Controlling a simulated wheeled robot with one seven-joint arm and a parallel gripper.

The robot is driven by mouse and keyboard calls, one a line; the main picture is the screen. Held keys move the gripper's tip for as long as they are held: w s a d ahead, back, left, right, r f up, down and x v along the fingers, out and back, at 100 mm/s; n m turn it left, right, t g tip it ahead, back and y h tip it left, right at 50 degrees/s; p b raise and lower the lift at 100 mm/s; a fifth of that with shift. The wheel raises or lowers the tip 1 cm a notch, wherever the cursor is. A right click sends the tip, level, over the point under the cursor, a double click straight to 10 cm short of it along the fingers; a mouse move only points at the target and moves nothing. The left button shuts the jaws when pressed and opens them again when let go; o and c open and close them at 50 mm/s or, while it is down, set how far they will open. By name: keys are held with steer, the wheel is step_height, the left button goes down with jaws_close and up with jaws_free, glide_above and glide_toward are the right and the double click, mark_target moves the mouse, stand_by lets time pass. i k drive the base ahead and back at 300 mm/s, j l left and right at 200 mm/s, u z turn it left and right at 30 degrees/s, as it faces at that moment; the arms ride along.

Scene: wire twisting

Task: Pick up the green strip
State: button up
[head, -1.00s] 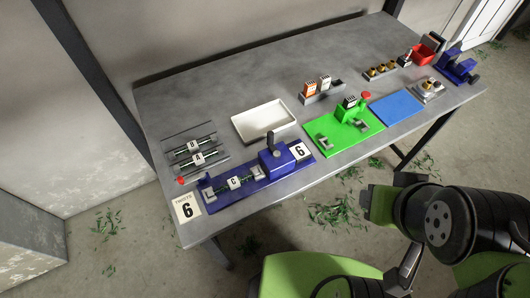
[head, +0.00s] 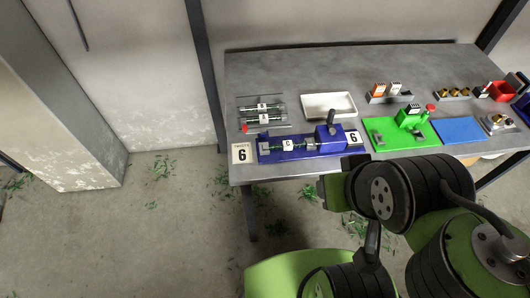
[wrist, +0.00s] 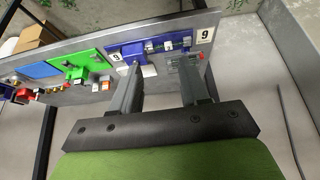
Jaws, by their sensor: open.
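Green strips with white letter tags lie in a grey rack (head: 263,113) at the table's left end in the head view. Another green strip (head: 306,146), also tagged, sits in the blue twisting fixture (head: 262,155) in front of the rack. I cannot tell which one is the task's green strip. My gripper (wrist: 161,72) is open and empty in the wrist view, its two grey fingers spread apart. The fixture (wrist: 145,47) and the rack (wrist: 184,72) show beyond the fingers. My gripper is out of sight in the head view.
On the table (head: 285,72) stand a white tray (head: 328,98), a green board (head: 377,143) and a blue mat (head: 457,130). A card with a 6 (head: 242,153) is at the front left. A red bin (head: 502,91) is at the right. The back of the table is clear.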

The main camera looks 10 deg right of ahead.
mark_target(287, 145)
steer(key=i+u, duration=0.1)
steer(key=u, duration=0.3)
steer(key=i+u, duration=0.15)
steer(key=u, duration=0.25)
steer(key=i+l+u, duration=0.1)
steer(key=u, duration=0.35)
steer(key=i+l+u, duration=0.1)
steer(key=u, duration=0.3)
